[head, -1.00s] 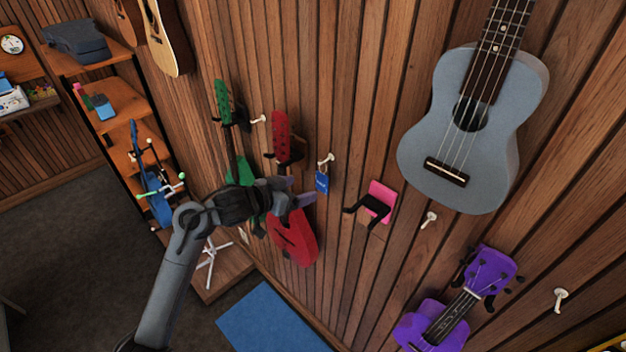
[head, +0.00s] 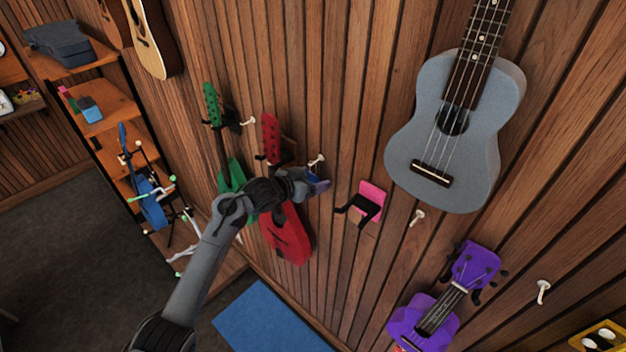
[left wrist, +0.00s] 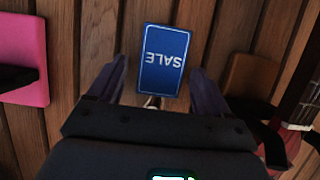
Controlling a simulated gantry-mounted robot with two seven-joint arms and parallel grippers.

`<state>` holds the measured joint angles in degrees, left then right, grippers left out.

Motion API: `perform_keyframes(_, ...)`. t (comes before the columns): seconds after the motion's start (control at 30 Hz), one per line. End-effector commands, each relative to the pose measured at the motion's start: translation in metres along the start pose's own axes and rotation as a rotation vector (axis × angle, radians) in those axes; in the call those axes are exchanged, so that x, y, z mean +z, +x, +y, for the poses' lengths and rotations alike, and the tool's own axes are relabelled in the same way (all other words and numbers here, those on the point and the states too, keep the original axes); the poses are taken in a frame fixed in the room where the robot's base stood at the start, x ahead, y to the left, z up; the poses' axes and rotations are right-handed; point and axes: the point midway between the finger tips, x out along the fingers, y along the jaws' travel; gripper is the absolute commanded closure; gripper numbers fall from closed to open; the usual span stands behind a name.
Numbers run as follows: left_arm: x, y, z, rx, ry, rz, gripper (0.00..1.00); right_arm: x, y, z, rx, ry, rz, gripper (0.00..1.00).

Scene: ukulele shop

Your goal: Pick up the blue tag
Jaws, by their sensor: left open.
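The blue tag (left wrist: 163,60), marked SALE, hangs against the wooden wall in the left wrist view, with its lettering upside down there. In the head view it is mostly hidden by my left gripper (head: 318,184), which is at the wall beside the white hook (head: 317,161). My left gripper is open, and in the left wrist view its fingers (left wrist: 158,88) stand on either side of the tag's near end. I cannot tell whether they touch it. My right gripper is not in view.
A pink wall holder (head: 370,200) with black arms juts out right of the gripper. Red (head: 285,235) and green (head: 232,175) ukuleles hang close on the left. A grey ukulele (head: 455,130) and a purple one (head: 435,315) hang further right.

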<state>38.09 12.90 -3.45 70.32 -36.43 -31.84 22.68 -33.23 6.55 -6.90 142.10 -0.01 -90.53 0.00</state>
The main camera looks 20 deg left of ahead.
Motion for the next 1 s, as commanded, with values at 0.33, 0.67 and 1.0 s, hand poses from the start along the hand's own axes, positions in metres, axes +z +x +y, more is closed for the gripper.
perform_keyframes(0.33,0.0003,0.0071,0.0003,0.0,0.001,0.0,0.21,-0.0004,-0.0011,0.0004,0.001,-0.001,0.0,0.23)
perform_keyframes(0.67,0.0003,0.0068,0.0002,0.0,0.001,0.0,0.66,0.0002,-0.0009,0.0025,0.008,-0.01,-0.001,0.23)
perform_keyframes(1.0,-0.0004,0.0065,0.0001,0.0,0.001,0.0,0.76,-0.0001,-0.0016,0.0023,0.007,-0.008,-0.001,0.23)
